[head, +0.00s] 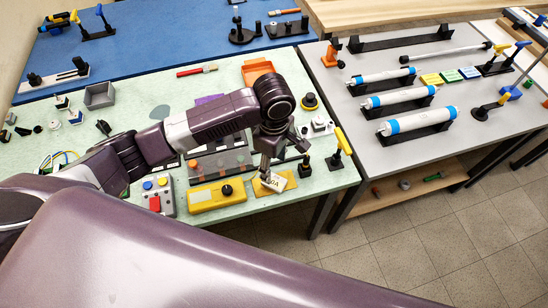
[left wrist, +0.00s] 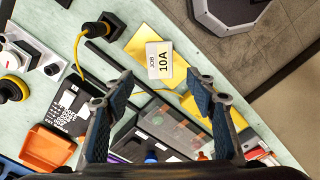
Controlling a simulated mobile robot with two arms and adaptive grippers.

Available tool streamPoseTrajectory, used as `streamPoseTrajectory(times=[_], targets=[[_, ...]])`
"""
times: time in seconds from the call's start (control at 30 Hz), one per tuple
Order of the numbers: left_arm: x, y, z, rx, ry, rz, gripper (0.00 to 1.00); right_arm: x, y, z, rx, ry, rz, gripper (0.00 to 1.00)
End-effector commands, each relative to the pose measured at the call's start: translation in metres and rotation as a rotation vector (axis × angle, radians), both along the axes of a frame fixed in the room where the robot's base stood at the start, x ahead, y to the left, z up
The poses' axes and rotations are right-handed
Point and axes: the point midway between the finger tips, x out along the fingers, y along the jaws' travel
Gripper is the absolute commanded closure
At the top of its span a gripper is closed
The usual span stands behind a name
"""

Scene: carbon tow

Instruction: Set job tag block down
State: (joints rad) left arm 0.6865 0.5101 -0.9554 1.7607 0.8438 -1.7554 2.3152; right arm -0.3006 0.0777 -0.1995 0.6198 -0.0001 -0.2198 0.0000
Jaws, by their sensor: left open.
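The job tag block (left wrist: 159,60) is a small white block marked JOB 10A. In the left wrist view it is over the yellow plate (left wrist: 141,44), overlapping its edge. In the head view the block (head: 274,183) is at the yellow plate (head: 290,179) near the green bench's front edge. My left gripper (head: 266,174) is just above it, pointing down. In the left wrist view its two blue-padded fingers (left wrist: 160,92) are spread apart with nothing between their tips, and the block is beyond them. Whether a fingertip touches it is unclear. My right gripper is not in view.
An orange bin (head: 257,70) is farther back. A grey table (head: 375,158) holds white cylinders on black cradles.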

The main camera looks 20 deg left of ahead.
Motion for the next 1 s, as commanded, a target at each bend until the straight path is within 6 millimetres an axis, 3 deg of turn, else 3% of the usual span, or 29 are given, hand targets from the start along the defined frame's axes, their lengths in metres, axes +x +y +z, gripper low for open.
streamPoseTrajectory(times=[0.1,0.3,1.0], targets=[[0.001,-0.001,0.021,-0.002,-0.004,-0.001,0.49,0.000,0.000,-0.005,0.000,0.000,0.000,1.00],[0.001,-0.001,0.040,-0.001,-0.001,0.001,0.49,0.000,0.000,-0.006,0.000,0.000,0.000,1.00],[0.000,0.000,0.042,0.000,0.001,0.001,0.49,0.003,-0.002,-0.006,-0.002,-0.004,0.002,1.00]])
